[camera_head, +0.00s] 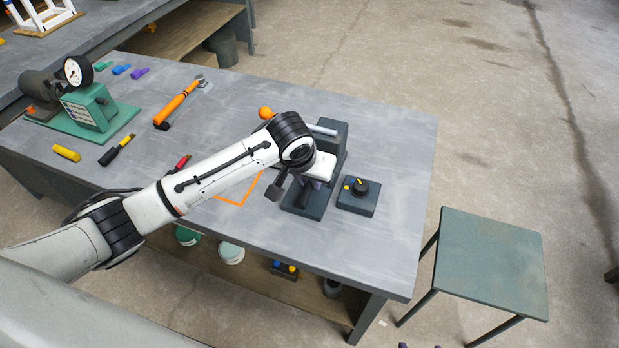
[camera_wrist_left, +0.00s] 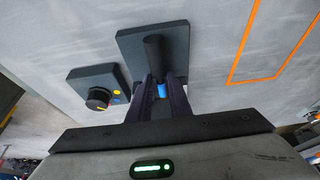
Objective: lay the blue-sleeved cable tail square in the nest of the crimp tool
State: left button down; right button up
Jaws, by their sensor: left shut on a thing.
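The crimp tool (camera_head: 333,140) is a dark block with a pale bar on top and a dark base plate (camera_wrist_left: 188,45). A dark upright cylinder (camera_wrist_left: 153,48) stands on that plate in the left wrist view. My left gripper (camera_wrist_left: 160,92) is shut on the blue-sleeved cable tail (camera_wrist_left: 161,90), of which only a small blue patch shows between the fingers. In the head view my left gripper (camera_head: 314,183) is over the tool's base, and my wrist hides the tail and much of the tool. Two small dark fingertips of my right gripper (camera_head: 420,346) show apart at the bottom edge.
A control box (camera_head: 357,198) with a knob stands close right of the tool. An orange outline (camera_head: 240,204) marks the bench on the left. A stool (camera_head: 492,262) stands right of the bench.

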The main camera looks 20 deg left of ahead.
pick_arm(q)
jog(key=shift+f, duration=0.15)
jog(key=c, duration=1.5)
grip_release()
jog(key=shift+c, duration=0.2)
jog(key=v, duration=1)
jog(key=shift+s, duration=0.15)
